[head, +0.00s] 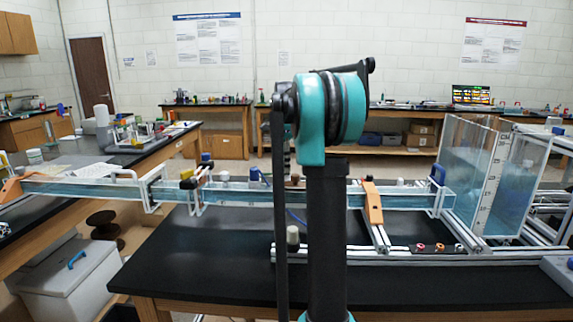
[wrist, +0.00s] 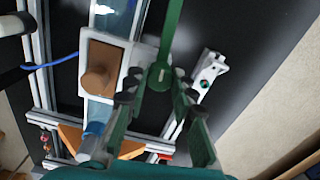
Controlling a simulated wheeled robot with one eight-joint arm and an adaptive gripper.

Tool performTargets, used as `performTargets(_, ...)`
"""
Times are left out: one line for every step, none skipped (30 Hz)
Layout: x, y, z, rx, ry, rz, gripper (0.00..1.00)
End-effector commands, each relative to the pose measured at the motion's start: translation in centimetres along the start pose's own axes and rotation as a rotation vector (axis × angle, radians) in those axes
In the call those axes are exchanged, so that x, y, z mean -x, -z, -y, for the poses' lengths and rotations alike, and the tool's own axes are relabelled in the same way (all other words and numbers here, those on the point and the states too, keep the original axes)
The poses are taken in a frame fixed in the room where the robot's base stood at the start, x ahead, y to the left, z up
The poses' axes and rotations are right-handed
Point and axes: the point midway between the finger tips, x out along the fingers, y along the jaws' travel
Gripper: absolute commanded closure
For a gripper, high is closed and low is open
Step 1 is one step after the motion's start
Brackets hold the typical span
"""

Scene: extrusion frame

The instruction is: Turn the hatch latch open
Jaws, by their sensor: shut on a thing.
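A long green lever (wrist: 172,35) with a rounded end shows in the wrist view; it looks like the hatch latch. My gripper (wrist: 157,95) has its two dark green fingers on either side of the lever's rounded end and is shut on it. The exact contact is hard to see. Left of it, a brown block with a round knob (wrist: 98,82) sits on a white plate over the water channel. In the head view my arm stands in the middle, and my gripper and the lever are hidden behind it.
A clear water channel (head: 232,191) runs across the black bench (head: 200,262). An orange clamp (head: 373,203) and a clear tank (head: 470,205) stand to the right. A pale metal bracket (wrist: 208,75) lies right of the lever. The bench front is largely clear.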

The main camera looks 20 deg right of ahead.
Motion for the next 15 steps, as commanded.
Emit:
performTargets(0.06,0.02,0.07,-0.024,0.002,0.000,1.00)
performTargets(0.06,0.02,0.07,-0.038,0.002,0.000,1.00)
performTargets(0.06,0.02,0.08,-0.054,0.002,0.000,1.00)
performTargets(0.06,0.02,0.08,-0.067,0.002,0.000,1.00)
performTargets(0.06,0.02,0.08,-0.077,0.002,0.000,1.00)
performTargets(0.06,0.02,0.08,-0.088,0.002,0.000,1.00)
performTargets(0.06,0.02,0.08,-0.097,0.002,0.000,1.00)
performTargets(0.06,0.02,0.08,-0.104,0.002,0.000,1.00)
performTargets(0.06,0.02,0.08,-0.111,0.002,0.000,1.00)
performTargets(0.06,0.02,0.08,-0.116,0.002,0.000,1.00)
performTargets(0.06,0.02,0.08,-0.120,0.002,0.000,1.00)
performTargets(0.06,0.02,0.08,-0.125,0.002,0.000,1.00)
performTargets(0.06,0.02,0.08,-0.127,0.002,0.000,1.00)
performTargets(0.06,0.02,0.08,-0.129,0.002,0.000,1.00)
performTargets(0.06,0.02,0.08,-0.131,0.002,0.000,1.00)
